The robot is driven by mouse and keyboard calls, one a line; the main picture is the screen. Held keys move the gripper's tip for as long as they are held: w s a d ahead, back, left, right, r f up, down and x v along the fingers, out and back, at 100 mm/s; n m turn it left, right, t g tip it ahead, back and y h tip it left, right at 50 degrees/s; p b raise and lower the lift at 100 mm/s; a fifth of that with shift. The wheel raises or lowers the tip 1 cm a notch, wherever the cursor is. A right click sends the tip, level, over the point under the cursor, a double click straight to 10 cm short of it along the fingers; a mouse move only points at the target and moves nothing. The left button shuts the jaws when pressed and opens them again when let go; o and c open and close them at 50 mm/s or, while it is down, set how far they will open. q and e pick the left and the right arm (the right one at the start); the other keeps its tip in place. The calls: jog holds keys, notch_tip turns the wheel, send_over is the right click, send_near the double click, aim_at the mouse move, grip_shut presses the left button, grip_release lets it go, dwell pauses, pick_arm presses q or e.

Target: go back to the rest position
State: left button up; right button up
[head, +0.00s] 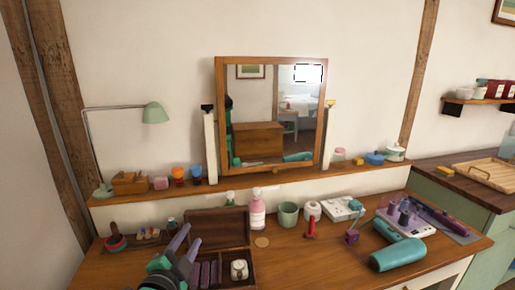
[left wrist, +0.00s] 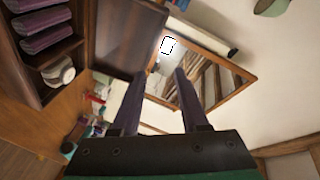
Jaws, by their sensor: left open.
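My left gripper (head: 191,234) comes in from the lower left over the dressing table (head: 330,255), in front of an open wooden box (head: 218,216). Its two purple fingers stand apart with nothing between them. In the left wrist view the same spread fingers (left wrist: 160,76) point towards the mirror (left wrist: 215,80), with the open box (left wrist: 130,40) at the upper left. My right gripper is in neither view.
A pink bottle (head: 257,213), a green cup (head: 288,214) and a red-handled item (head: 311,228) stand behind and right of the box. A teal hairdryer (head: 398,254) lies at the right. The mirror (head: 220,120) stands on the back ledge. Bare tabletop shows at the front middle.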

pick_arm(q)
jog(key=s+a+f+n+g, duration=0.1)
jog(key=s+f+n+g, duration=0.1)
jog(key=f, duration=0.3)
jog(key=s+a+f+n+g+y, duration=0.1)
jog(key=s+a+f+n+g, duration=0.1)
jog(key=s+f+g, duration=0.1)
jog(key=s+a+f+n+g, duration=0.2)
jog(key=s+f+n, duration=0.1)
jog(key=f, duration=0.4)
jog(key=shift+s+a+f+g+y, duration=0.1)
jog(key=shift+s+f+g+y, duration=0.1)
jog(key=shift+s, duration=0.25)
jog(key=shift+s+a+f+g+y, duration=0.1)
jog(key=shift+s+f+y, duration=0.1)
jog(key=shift+s, duration=0.2)
jog(key=s+a+f+n+g, duration=0.1)
jog(key=s+f+n+g, duration=0.45)
jog(key=s, duration=0.75)
notch_tip(320, 180, down, 25)
jog(key=s+m+g, duration=0.2)
jog(key=s+a+f, duration=0.3)
jog(key=s+f, duration=1.1)
jog(key=s, duration=0.2)
jog(key=shift+g+p, duration=0.3)
jog(key=shift+g, duration=0.05)
jog(key=shift+s+a, duration=0.1)
